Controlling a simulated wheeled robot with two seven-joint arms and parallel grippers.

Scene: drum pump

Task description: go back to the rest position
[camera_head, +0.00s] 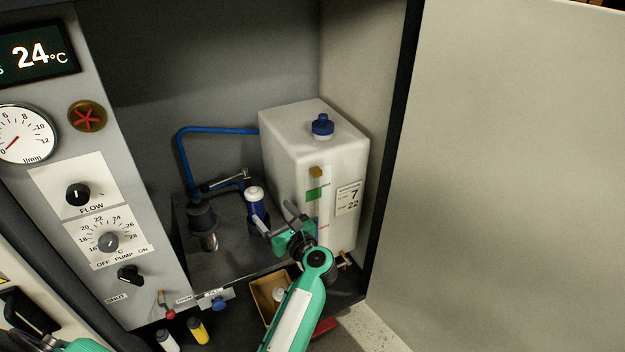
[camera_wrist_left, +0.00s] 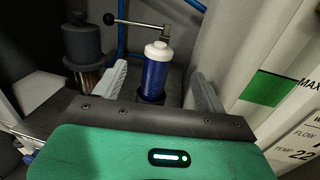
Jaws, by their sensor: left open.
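My left gripper (camera_head: 276,217) is inside the open cabinet, its two fingers apart and pointing towards a blue cartridge with a white cap (camera_head: 255,200). In the left wrist view the cartridge (camera_wrist_left: 157,72) shows beyond and between the open fingers (camera_wrist_left: 160,88), upright. Nothing is held. Whether a finger touches the cartridge I cannot tell. The white tank (camera_head: 285,150) with a blue cap stands close behind and right of the gripper. My right gripper is not recognisable in either view.
A dark grey pump (camera_head: 203,220) and a blue hose (camera_head: 181,155) are left of the cartridge. A lever valve (camera_wrist_left: 135,22) sits behind it. The control panel (camera_head: 110,200) is at left, the cabinet door (camera_head: 500,170) at right. A small open box (camera_head: 262,290) lies below.

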